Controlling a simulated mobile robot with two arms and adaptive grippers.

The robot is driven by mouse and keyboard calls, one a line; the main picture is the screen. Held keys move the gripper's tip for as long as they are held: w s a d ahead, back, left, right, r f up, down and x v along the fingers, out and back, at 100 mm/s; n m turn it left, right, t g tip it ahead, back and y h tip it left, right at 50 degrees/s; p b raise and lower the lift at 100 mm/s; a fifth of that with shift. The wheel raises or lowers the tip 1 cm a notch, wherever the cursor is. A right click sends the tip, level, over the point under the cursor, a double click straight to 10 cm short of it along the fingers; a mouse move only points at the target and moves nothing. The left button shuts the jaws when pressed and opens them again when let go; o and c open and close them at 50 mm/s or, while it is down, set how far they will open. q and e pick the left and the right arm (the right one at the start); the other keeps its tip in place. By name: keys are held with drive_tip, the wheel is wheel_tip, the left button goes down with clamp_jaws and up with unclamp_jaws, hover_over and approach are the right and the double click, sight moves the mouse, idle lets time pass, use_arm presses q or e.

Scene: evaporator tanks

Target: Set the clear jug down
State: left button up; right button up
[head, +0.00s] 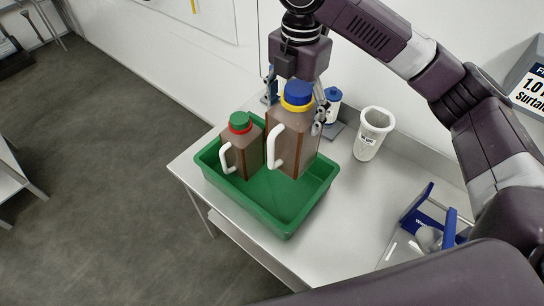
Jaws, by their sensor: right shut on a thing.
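My right gripper (296,100) comes down from above and is shut on a brown, see-through-looking jug (292,143) near its top. This jug has a blue cap, a yellow ring and a white handle, and is upright over the green tray (283,232). I cannot tell whether its base touches the tray floor. A second brown jug (246,153), with a green cap, a red ring and a white handle, stands in the tray just to the left. My left gripper is not in view.
The tray rests on a light metal table (345,225). A white cup-like container (373,134) stands to the right, and a blue-and-white item (333,104) is behind. A blue stand (428,222) is at the right. The tray's front part is empty.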

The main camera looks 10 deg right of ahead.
wheel_tip(320, 180, down, 19)
drive_tip(key=p, duration=0.3)
drive_tip(key=shift+f, duration=0.15)
idle(0.4)
drive_tip(key=shift+w, duration=0.1)
drive_tip(key=o, duration=1.6)
drive_tip(key=shift+f, duration=0.3)
drive_tip(key=o, duration=0.5)
drive_tip(key=shift+s+r, duration=0.1)
drive_tip(key=shift+s, duration=0.15)
drive_tip(key=shift+c, duration=0.2)
